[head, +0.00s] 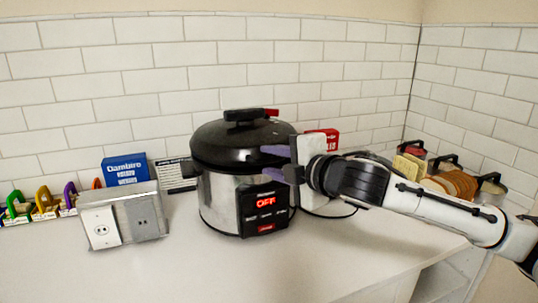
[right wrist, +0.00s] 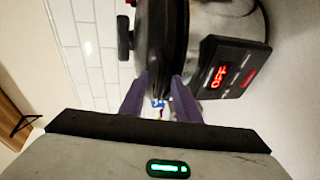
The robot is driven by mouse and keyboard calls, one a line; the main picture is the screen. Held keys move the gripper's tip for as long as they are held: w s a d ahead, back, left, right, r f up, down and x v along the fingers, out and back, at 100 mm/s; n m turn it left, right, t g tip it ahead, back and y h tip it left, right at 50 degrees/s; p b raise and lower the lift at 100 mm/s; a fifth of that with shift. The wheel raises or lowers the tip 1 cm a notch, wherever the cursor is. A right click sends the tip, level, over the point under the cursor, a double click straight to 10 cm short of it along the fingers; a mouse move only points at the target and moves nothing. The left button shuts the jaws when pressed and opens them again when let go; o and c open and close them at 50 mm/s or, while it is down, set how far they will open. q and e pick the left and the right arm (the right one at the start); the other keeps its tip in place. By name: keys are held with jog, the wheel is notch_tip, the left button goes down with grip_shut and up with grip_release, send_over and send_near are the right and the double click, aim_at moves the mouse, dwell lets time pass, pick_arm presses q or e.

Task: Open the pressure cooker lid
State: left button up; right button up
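The pressure cooker (head: 220,197) stands on the white counter, with a silver body and a front panel (head: 264,210) reading "OFF" in red. Its black domed lid (head: 225,138) sits on the body, with a black handle and a red piece on top. My right gripper (head: 264,162) is at the right front edge of the lid. In the right wrist view, its two purple fingers (right wrist: 162,76) are apart, on either side of the dark lid rim (right wrist: 172,45). I cannot tell whether they touch it. My left gripper is not in view.
A grey outlet box (head: 147,215) stands left of the cooker, with a blue box (head: 125,170) behind it. Colourful items line the far left. Lidded jars (head: 452,184) stand at the right corner. Tiled walls close off the back and right. The front counter is clear.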

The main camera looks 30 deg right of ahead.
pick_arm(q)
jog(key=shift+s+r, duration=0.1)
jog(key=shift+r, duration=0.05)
pick_arm(e)
jog(key=shift+w+f, duration=0.15)
jog(key=shift+w, duration=0.5)
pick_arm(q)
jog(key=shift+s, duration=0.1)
pick_arm(e)
jog(key=shift+c, duration=0.6)
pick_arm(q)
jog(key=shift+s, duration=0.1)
pick_arm(e)
grip_shut()
